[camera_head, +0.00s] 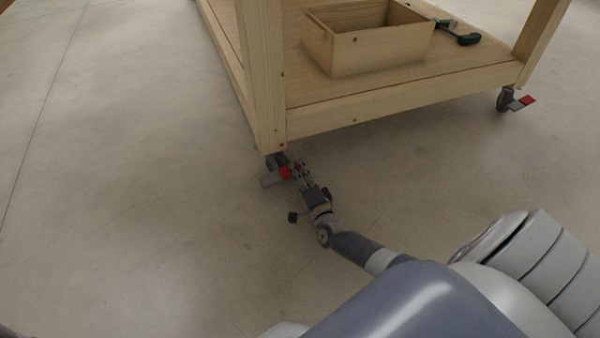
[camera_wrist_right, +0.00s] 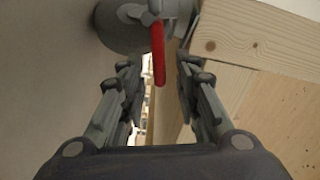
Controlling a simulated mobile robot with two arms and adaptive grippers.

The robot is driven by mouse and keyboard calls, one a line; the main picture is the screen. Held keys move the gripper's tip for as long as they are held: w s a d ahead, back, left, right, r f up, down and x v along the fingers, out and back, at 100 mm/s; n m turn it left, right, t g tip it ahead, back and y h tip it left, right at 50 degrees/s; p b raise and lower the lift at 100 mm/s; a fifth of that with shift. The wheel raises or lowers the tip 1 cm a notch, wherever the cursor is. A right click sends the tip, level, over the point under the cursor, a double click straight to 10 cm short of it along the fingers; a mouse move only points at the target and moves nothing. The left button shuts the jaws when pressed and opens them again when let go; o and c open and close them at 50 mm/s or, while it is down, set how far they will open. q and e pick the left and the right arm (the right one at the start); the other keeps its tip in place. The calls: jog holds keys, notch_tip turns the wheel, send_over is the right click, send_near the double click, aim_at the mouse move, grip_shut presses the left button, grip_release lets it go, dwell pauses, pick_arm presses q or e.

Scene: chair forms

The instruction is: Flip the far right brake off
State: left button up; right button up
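A wooden cart stands on casters with red and grey brake tabs. The caster (camera_head: 276,160) under the near leg has a red tab (camera_head: 285,173) and a grey tab (camera_head: 270,180). My right gripper (camera_head: 298,171) is low by this caster, just right of the red tab. In the right wrist view, the gripper (camera_wrist_right: 158,72) is open. The red tab (camera_wrist_right: 158,50) stands ahead of and between its two fingers; I cannot tell whether it touches either. Another caster (camera_head: 505,99) at the right has a red tab (camera_head: 528,100) and a grey tab. My left gripper is not in view.
The cart's lower shelf (camera_head: 400,82) holds an open wooden box (camera_head: 375,55) and a dark green tool (camera_head: 460,36). The near leg (camera_head: 264,80) rises just above the right gripper. The floor (camera_head: 130,180) left of the cart is clear.

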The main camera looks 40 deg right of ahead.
jog(key=v, duration=1.2)
dwell(0.5)
